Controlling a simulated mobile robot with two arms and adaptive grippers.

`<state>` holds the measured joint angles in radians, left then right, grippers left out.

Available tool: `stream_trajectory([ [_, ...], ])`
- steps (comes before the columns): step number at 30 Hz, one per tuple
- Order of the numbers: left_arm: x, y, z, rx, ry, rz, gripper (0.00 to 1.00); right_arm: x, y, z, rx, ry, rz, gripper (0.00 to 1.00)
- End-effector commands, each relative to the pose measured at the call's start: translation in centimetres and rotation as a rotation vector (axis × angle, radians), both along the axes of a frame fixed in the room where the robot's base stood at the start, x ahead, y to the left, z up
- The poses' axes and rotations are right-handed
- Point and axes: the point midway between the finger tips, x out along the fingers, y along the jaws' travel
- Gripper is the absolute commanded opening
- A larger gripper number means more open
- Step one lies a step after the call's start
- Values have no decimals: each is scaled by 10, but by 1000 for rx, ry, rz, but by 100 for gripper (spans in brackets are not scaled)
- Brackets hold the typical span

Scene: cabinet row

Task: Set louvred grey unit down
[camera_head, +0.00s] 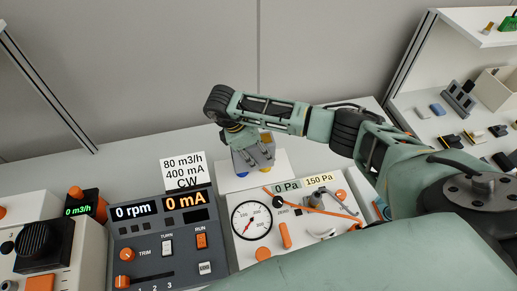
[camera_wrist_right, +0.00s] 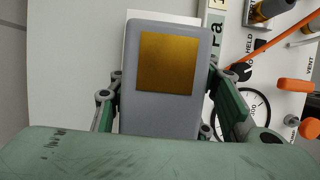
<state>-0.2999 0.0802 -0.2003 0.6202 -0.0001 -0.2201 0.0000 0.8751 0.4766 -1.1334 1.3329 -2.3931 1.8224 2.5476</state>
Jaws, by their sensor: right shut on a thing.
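The grey unit (camera_wrist_right: 165,110) is a rounded grey block with a gold-brown square on its face; I cannot make out louvres from this side. It fills the middle of the right wrist view, between the fingers of my right gripper (camera_wrist_right: 160,100), which is shut on it. In the head view my right gripper (camera_head: 253,158) points down over a white plate (camera_head: 274,181) behind the gauge panel. The arm and fingers mostly hide the unit there. I cannot tell whether its underside touches the plate. My left gripper is not in view.
The gauge panel (camera_head: 285,246) with an orange lever stands just in front of the plate. A dark control box (camera_head: 143,240) and a sign (camera_head: 183,171) reading 80 m3/h, 400 mA, CW are to the left. Shelves with small parts stand at right. A wall is behind.

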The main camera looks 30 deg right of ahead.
Motion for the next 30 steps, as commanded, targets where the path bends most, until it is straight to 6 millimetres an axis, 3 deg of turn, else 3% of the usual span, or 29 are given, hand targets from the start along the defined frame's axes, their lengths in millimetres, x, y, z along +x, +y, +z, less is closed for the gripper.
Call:
stream_trajectory([
  [12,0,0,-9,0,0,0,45,1,0,-9,0,-1,-1,0],
  [13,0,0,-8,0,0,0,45,0,0,-9,0,0,0,47],
  [19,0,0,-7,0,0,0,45,0,0,-9,0,0,0,64],
  [30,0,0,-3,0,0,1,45,0,0,-3,0,0,0,64],
])
